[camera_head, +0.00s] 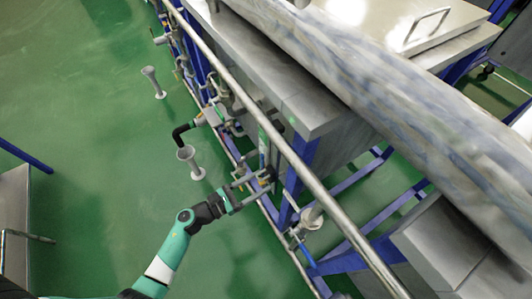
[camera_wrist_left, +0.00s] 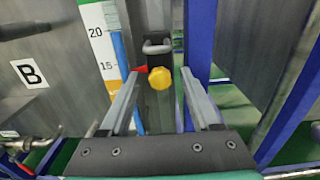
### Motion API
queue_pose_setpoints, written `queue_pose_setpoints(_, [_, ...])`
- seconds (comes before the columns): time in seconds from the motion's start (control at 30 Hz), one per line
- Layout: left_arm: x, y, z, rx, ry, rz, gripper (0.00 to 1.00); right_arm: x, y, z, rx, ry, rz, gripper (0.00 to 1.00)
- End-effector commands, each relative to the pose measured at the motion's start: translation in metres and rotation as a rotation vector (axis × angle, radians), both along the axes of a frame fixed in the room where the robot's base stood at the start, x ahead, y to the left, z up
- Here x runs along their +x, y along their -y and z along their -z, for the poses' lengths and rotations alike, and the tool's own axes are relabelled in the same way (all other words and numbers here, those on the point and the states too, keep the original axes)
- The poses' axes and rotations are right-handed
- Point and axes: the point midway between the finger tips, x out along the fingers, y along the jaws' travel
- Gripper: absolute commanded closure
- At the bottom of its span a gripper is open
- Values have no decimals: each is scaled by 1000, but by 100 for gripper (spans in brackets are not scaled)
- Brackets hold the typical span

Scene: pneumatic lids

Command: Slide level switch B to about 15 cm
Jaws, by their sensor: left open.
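Level switch B shows in the left wrist view as a dark slider block (camera_wrist_left: 151,42) with a metal handle, a yellow knob (camera_wrist_left: 160,80) and a red pointer (camera_wrist_left: 140,69). The red pointer is close to the 15 mark on the white and yellow scale (camera_wrist_left: 97,42); its exact reading cannot be told. My left gripper (camera_wrist_left: 158,74) is open, with one finger on each side of the yellow knob; I cannot tell whether either finger touches it. In the head view my left gripper (camera_head: 254,181) reaches the rail side by the tank. My right gripper is not in view.
A plate marked B (camera_wrist_left: 30,73) is on the grey tank wall left of the scale. Blue frame posts (camera_wrist_left: 199,40) stand close on the right. A long metal pipe (camera_head: 285,150) runs above the gripper area. Green floor (camera_head: 90,130) lies open at the left.

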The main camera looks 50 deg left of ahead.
Motion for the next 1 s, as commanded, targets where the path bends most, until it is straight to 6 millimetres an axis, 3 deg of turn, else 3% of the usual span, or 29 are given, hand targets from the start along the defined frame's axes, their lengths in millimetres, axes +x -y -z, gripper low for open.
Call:
queue_pose_setpoints(0.43, [-41, -9, -1, -1, 0, -2, 36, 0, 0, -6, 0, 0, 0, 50])
queue_pose_setpoints(0.87, [-47, -9, -1, -1, 0, 0, 36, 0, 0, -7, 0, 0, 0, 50])
queue_pose_setpoints(1.0, [-61, -14, -2, -1, -1, -5, 36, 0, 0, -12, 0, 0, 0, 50])
